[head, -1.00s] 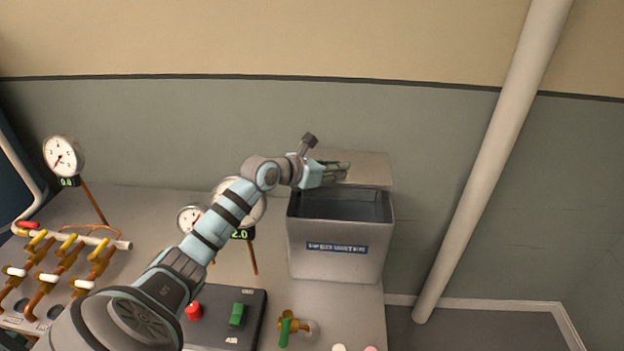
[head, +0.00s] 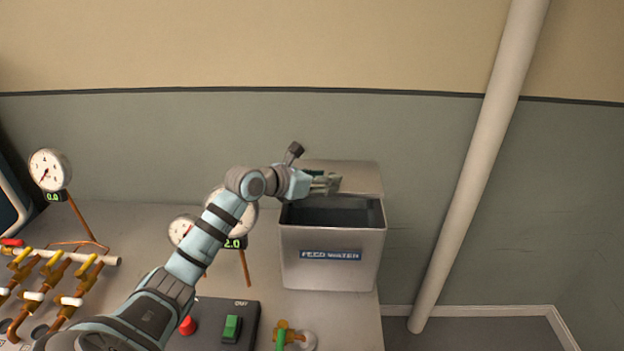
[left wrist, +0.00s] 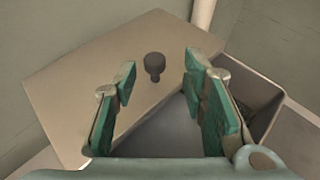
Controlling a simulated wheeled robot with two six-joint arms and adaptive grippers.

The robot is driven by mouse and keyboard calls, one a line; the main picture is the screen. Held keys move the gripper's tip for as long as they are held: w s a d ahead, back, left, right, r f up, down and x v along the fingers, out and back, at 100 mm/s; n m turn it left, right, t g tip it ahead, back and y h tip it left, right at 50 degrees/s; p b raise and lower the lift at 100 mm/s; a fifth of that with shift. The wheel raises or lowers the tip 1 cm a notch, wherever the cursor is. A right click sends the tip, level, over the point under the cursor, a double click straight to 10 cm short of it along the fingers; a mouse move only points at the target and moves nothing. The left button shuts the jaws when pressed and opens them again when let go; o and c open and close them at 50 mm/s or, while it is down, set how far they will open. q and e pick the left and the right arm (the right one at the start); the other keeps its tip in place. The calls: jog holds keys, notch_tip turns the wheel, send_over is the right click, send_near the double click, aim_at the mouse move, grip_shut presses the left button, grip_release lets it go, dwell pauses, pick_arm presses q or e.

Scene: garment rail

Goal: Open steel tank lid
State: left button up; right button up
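The steel tank (head: 331,270) is a grey box labelled FEED WATER, at the back of the bench in the head view. Its lid (head: 357,177) stands open at the rear edge, with the dark inside of the tank showing. In the left wrist view, the lid (left wrist: 85,85) is a tilted grey plate with a dark knob (left wrist: 154,66). My left gripper (head: 332,183) is in front of the lid, above the tank opening. In the left wrist view its fingers (left wrist: 160,80) are apart, with the knob seen between them and nothing held. My right gripper is out of view.
Dial gauges (head: 49,170) stand on the left and behind my arm. Copper pipes with valves (head: 50,275), a black switch box (head: 245,320) and a green-handled tap (head: 287,335) are in front. A thick pale pipe (head: 480,165) rises to the right of the tank.

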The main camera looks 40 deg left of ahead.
pick_arm(q)
jog(key=v, duration=1)
jog(key=shift+d, duration=0.15)
jog(key=shift+s, duration=0.1)
